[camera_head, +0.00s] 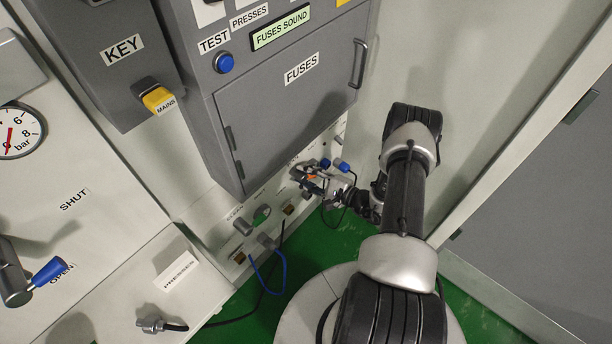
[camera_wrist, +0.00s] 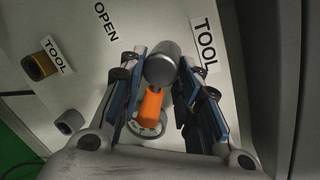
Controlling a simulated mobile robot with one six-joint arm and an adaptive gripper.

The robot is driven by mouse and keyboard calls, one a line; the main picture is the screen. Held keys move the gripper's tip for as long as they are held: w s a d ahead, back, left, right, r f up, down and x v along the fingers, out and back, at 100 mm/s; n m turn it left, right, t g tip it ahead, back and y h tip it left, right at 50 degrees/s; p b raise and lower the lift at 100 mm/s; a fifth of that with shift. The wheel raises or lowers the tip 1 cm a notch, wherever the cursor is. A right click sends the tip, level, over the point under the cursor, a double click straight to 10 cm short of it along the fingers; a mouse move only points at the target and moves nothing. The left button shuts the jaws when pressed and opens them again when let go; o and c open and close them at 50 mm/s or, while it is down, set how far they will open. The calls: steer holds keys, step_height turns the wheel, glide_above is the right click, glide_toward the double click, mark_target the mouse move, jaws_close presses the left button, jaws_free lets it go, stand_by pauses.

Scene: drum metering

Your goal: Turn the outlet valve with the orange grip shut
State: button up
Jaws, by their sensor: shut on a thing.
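The outlet valve with the orange grip (camera_wrist: 151,104) shows in the wrist view between my gripper's fingers. A grey cylindrical part (camera_wrist: 160,66) of it lies between the fingertips, and a round grey flange (camera_wrist: 148,128) shows on the pale panel behind. My gripper (camera_wrist: 161,62) is shut on this valve, with one blue-grey finger on each side. In the head view my gripper (camera_head: 318,182) is low on the wall below the FUSES cabinet, with a small bit of orange (camera_head: 312,177) showing. An OPEN label (camera_wrist: 106,21) is at the upper left of the valve. The SHUT marking for this valve is not visible.
The FUSES cabinet (camera_head: 290,100) overhangs the work area. Blue-capped valves (camera_head: 341,166) sit close beside my gripper. A brass fitting (camera_wrist: 39,66) and a grey socket (camera_wrist: 69,122) are left in the wrist view. A blue hose (camera_head: 268,282) hangs left. Green floor lies below.

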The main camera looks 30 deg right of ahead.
steer(key=n+h, duration=0.1)
steer(key=n, duration=0.2)
steer(key=n+p, duration=0.1)
steer(key=n, duration=0.1)
steer(key=shift+s+a+r+n+h, duration=0.1)
steer(key=shift+s+a+n+h, duration=0.1)
steer(key=shift+n+h, duration=0.2)
stand_by(0.5)
steer(key=o, duration=0.8)
steer(key=shift+d, duration=0.1)
steer(key=shift+o, duration=0.5)
steer(key=shift+w+r, duration=0.1)
steer(key=shift+d, duration=0.1)
